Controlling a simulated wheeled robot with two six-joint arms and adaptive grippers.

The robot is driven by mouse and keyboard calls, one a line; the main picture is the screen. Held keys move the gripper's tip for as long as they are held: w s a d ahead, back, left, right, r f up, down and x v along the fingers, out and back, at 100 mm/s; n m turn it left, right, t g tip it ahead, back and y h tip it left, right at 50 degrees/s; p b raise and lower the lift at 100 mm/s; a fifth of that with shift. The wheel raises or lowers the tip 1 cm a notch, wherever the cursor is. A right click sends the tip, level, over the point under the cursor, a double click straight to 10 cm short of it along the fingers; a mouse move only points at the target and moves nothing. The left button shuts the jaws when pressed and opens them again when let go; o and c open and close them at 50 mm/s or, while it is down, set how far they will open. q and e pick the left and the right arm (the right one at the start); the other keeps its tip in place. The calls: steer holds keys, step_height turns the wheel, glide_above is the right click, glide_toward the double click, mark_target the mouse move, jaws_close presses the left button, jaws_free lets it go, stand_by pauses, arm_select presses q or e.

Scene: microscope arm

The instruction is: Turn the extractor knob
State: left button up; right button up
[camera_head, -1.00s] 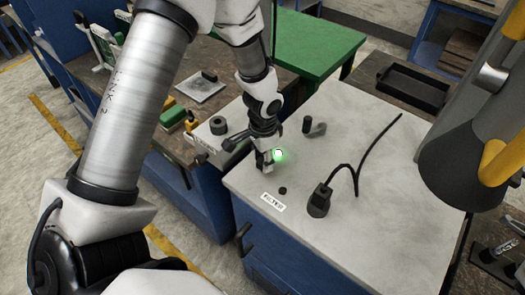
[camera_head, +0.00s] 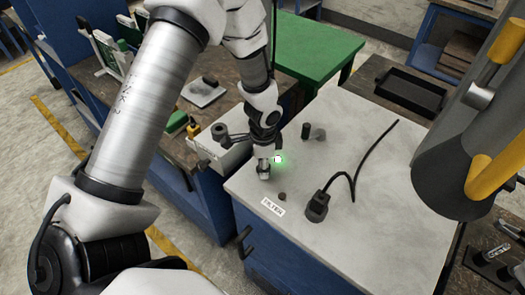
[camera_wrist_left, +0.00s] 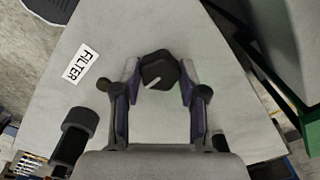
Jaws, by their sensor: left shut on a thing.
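The knob (camera_wrist_left: 158,69) is dark, with a white pointer line slanting down to the left in the left wrist view. My left gripper (camera_wrist_left: 158,80) is shut on it, with one finger on each side. In the head view, my left gripper (camera_head: 264,172) points down at the pale cabinet top (camera_head: 362,236), and its fingers and wrist hide most of the knob there. A small green light (camera_head: 278,159) glows beside the fingers. A white FILTER label (camera_head: 272,207) lies near the front edge and also shows in the left wrist view (camera_wrist_left: 76,63). My right gripper is out of view.
A small dark button (camera_head: 282,197) is near the label. A black plug-like piece (camera_head: 318,205) with a curved cable stands to the right. A dark upright peg (camera_head: 306,131) is behind. A grey and yellow arm (camera_head: 462,160) overhangs the right side.

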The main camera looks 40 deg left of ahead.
arm_select(q)
steer(key=shift+f, duration=0.1)
steer(key=o, duration=1.1)
steer(key=shift+d, duration=0.1)
steer(key=shift+o, duration=0.2)
steer(key=shift+w, duration=0.1)
step_height(320, 180, up, 12)
steer(key=shift+d, duration=0.1)
